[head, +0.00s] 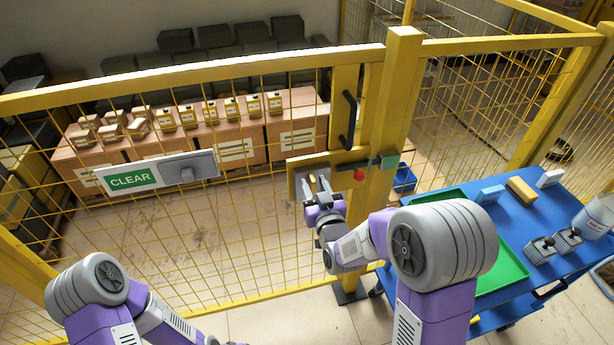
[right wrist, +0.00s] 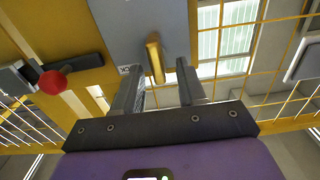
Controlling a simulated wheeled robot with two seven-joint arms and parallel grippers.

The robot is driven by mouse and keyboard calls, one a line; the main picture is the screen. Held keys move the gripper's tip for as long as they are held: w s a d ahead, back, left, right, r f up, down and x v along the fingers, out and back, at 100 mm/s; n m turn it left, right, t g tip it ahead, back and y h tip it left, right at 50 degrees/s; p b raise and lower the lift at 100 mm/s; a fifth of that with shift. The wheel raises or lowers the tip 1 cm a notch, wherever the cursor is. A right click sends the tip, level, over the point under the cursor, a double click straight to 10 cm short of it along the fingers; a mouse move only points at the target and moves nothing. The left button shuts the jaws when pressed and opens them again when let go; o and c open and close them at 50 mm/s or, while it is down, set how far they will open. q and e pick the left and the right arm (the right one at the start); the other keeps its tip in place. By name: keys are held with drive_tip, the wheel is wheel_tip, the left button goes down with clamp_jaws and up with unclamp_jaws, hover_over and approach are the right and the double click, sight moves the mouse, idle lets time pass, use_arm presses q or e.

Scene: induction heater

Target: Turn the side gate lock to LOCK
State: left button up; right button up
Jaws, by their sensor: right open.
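The side gate (head: 345,90) is a yellow mesh gate beside a yellow post. A narrow yellow lock knob (right wrist: 155,58) stands on the plate. A small white label (right wrist: 130,70), partly hidden, shows letters like "CK". My right gripper (head: 315,183) is open at the plate. In the right wrist view its fingertips (right wrist: 161,68) are on either side of the knob, with visible gaps. My left gripper is out of view.
A red button (head: 359,174) and a black handle (head: 348,120) are near the lock. A "CLEAR" sign (head: 130,179) hangs on the fence. A blue cart (head: 525,215) with a green tray (head: 505,265) stands at the right, close to my right arm.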

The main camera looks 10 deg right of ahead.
drive_tip(key=shift+w, duration=0.45)
drive_tip(key=shift+s, duration=0.1)
drive_tip(key=shift+c, duration=0.3)
clamp_jaws()
